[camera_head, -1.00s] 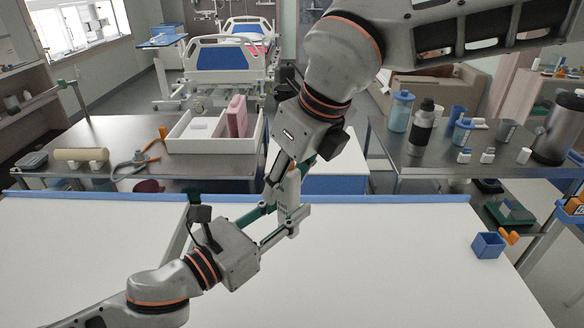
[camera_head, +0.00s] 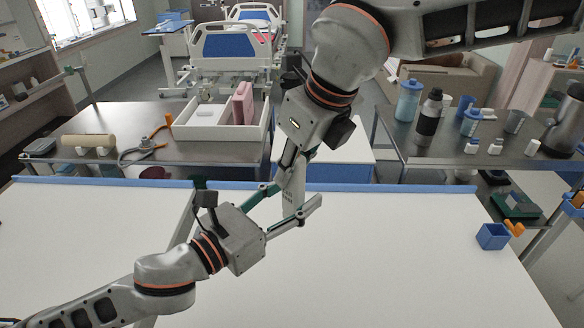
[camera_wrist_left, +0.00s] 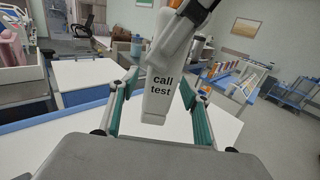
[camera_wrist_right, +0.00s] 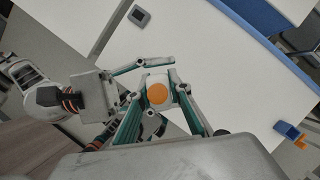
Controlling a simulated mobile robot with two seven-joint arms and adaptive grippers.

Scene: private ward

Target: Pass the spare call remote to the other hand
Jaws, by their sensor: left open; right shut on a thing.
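The spare call remote (camera_head: 293,190) is a white, roughly upright bar above the white table. In the left wrist view its face (camera_wrist_left: 158,88) reads "call test". In the right wrist view its end (camera_wrist_right: 157,93) shows a round orange button. My right gripper (camera_head: 290,160) comes from above and is shut on the upper part of the remote. My left gripper (camera_head: 292,197) is open, with its fingers on either side of the remote's lower part. In the left wrist view gaps show between the remote and both fingers.
The white table (camera_head: 400,270) is mostly clear below the grippers. A small blue box (camera_head: 492,237) with an orange item stands at its right. Behind are a steel table with a white divided tray (camera_head: 215,132) and another steel table with bottles (camera_head: 428,118).

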